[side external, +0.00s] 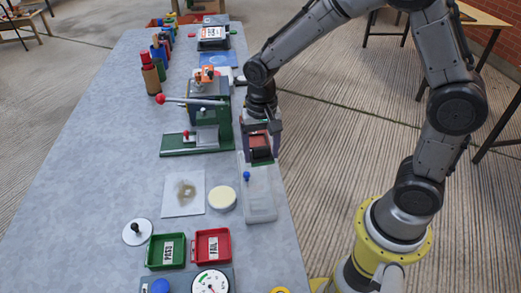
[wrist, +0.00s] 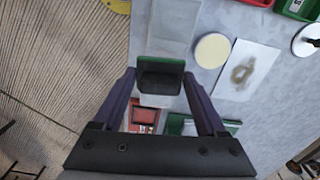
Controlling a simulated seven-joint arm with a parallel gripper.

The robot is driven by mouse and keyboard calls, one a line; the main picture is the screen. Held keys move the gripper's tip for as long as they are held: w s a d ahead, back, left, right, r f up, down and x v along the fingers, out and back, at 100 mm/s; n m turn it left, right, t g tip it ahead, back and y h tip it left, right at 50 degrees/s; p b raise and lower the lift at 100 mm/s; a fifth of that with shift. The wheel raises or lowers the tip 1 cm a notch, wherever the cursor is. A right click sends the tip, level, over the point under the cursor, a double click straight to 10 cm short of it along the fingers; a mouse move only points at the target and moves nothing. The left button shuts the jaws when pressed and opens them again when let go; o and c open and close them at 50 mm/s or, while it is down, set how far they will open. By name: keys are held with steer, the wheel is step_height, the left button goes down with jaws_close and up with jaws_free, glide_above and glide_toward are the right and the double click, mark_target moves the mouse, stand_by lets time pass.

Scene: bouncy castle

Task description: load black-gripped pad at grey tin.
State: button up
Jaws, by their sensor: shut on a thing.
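My gripper (wrist: 159,80) is shut on a black-gripped pad (wrist: 160,82), a dark block with a green edge, held between the purple fingers. In the side view my gripper (side external: 260,143) points down at the table's right edge, above the far end of a pale translucent tray (side external: 260,205). A red, pale-rimmed box (wrist: 144,116) shows beyond the pad in the wrist view, partly hidden by the fingers. I cannot tell for certain which thing is the grey tin. Contact beneath the pad is also unclear.
A green press (side external: 208,110) with a red-knobbed lever stands close left of my gripper. A stained white sheet (side external: 184,193) and a cream disc (side external: 222,198) lie nearby. Green (side external: 165,252) and red (side external: 212,246) trays sit at the front. Bare table lies at the left.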

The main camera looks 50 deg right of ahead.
steer(key=c, duration=0.3)
steer(key=shift+w, duration=0.1)
steer(key=w+a, duration=0.4)
steer(key=w, duration=0.1)
glide_toward(222, 197)
steer(key=shift+w, duration=0.1)
steer(key=shift+f, duration=2.85)
steer(key=shift+f, duration=0.65)
steer(key=shift+r, duration=3.6)
